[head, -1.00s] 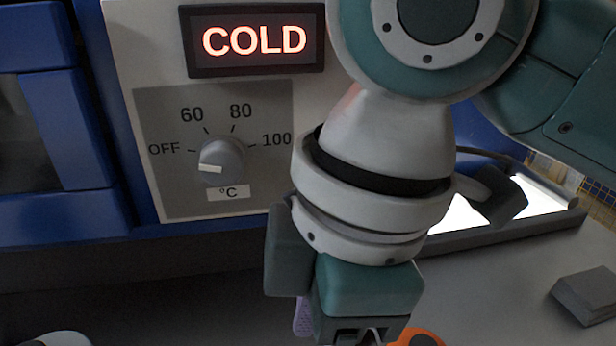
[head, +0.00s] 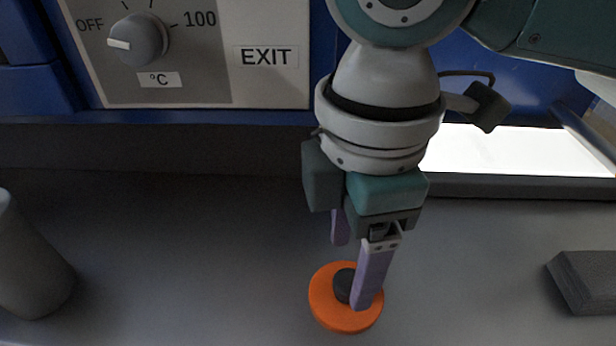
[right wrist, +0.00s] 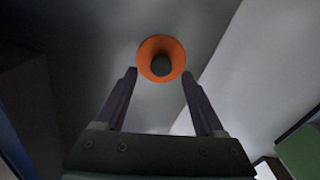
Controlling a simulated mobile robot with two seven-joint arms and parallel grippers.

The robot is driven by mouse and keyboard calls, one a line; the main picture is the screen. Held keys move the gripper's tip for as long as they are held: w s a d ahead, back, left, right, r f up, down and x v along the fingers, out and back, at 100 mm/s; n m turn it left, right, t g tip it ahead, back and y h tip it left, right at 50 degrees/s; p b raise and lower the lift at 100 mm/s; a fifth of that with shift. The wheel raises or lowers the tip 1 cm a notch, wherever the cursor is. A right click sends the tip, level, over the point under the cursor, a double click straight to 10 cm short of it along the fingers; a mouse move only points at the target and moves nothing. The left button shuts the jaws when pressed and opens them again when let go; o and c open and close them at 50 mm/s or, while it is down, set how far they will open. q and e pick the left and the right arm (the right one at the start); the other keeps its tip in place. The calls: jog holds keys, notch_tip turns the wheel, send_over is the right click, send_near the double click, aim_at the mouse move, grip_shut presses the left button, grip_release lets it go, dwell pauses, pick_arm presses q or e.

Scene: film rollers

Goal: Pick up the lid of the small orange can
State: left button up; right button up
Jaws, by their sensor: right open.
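The orange lid (head: 323,304), a round disc with a dark knob (head: 343,285) in its middle, shows low in the head view, right of centre. In the right wrist view the orange lid (right wrist: 146,68) lies beyond the fingertips, about midway between them. The can's body under it cannot be made out. My right gripper (head: 353,275) is open with two purple fingers pointing down; in the head view one finger partly covers the lid and knob. In the right wrist view its fingers (right wrist: 158,74) stand apart with nothing between them. My left gripper is not in view.
A blue machine with a dial (head: 138,40) and an EXIT label stands behind. A bright light panel (head: 500,150) is at the back right. A dark grey block (head: 588,283) lies at the right and a grey cylinder (head: 30,262) at the left. The grey tabletop between is clear.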

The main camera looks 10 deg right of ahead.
aim_at(350, 281)
notch_tip(350, 281, down, 3)
jog(key=shift+s+d+f, duration=0.1)
jog(key=shift+f, duration=0.1)
jog(key=shift+c, duration=0.3)
grip_shut()
